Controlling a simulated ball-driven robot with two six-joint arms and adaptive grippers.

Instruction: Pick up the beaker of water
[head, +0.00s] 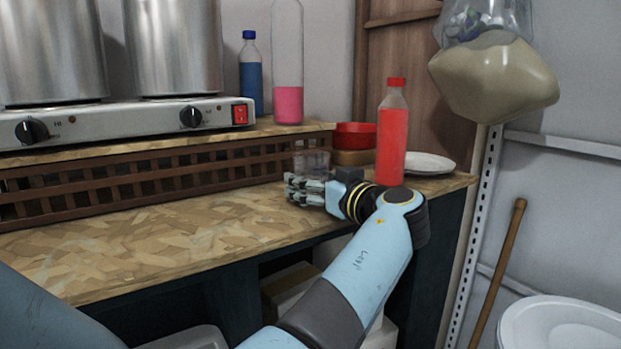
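A small clear beaker (311,161) stands on the wooden worktop, near the end of the lattice-fronted shelf. Its lower part is hidden behind my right gripper (304,190). My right arm reaches in from below, and the gripper points left, low over the worktop, overlapping the beaker's near side in the picture. I cannot tell whether the fingers touch the beaker or how far apart they are. The water in it is hard to make out. Part of my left arm shows at the lower left; its gripper is out of view.
A red bottle (392,135) stands right of the gripper, close to my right wrist. A red bowl (355,136) and a white plate (429,163) are behind. A hot plate (120,122) with metal pots is on the raised shelf. The worktop's left part (150,245) is clear.

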